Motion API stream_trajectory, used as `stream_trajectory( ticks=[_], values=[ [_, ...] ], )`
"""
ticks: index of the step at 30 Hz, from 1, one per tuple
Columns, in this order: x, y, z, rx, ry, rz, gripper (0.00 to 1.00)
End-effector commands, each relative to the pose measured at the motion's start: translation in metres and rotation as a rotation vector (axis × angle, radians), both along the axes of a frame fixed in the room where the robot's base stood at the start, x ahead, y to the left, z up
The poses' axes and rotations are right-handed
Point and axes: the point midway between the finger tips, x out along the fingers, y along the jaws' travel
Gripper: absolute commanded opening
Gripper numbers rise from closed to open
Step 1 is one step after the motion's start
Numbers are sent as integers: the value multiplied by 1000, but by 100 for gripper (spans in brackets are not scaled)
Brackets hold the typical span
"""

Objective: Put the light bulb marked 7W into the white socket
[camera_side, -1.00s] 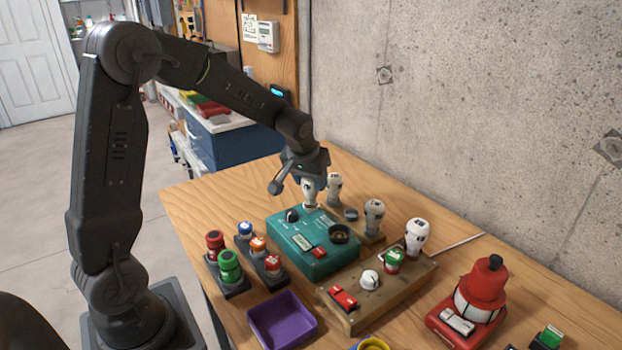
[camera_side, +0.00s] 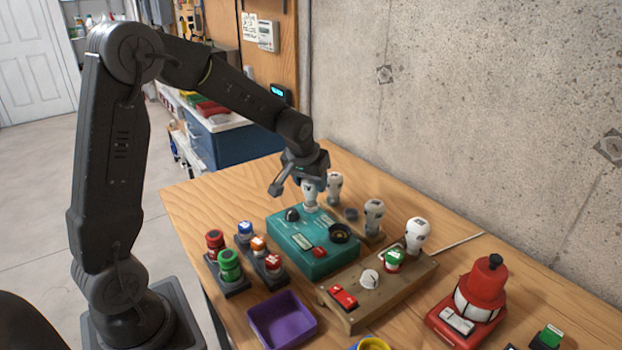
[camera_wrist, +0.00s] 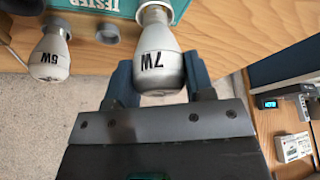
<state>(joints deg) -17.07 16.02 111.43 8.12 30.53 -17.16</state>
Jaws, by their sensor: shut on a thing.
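The light bulb marked 7W (camera_wrist: 152,62) is white, with its mark facing the wrist camera. My gripper (camera_wrist: 160,80) is shut on its wide glass end, one finger on each side. In the side view my gripper (camera_side: 309,179) points down and holds the bulb (camera_side: 310,194) upright over the back corner of the teal tester box (camera_side: 300,250). The bulb's base meets a pale ring, seemingly the white socket (camera_wrist: 154,8), at the tester. The bulb hides most of that ring, so I cannot tell how deep the base sits.
A bulb marked 5W (camera_wrist: 50,58) stands beside an empty grey holder (camera_wrist: 108,33). More bulbs (camera_side: 374,215) stand behind the tester, which also has a black socket (camera_side: 340,234). A wooden switch box (camera_side: 350,316), purple tray (camera_side: 282,318) and red lamp (camera_side: 482,290) stand in front.

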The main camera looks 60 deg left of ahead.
Motion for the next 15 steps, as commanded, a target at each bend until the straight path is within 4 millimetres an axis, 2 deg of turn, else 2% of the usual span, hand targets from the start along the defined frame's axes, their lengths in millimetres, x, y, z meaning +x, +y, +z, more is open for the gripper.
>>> stream_trajectory(
  ticks=[10, 11, 13, 15],
  values=[
    [0, 0, -7, 0, 1, 0, 25],
    [0, 0, -6, 0, 0, 0, 52],
    [0, 0, -6, 0, 0, 0, 58],
    [0, 0, -6, 0, 0, 0, 59]
  ],
)
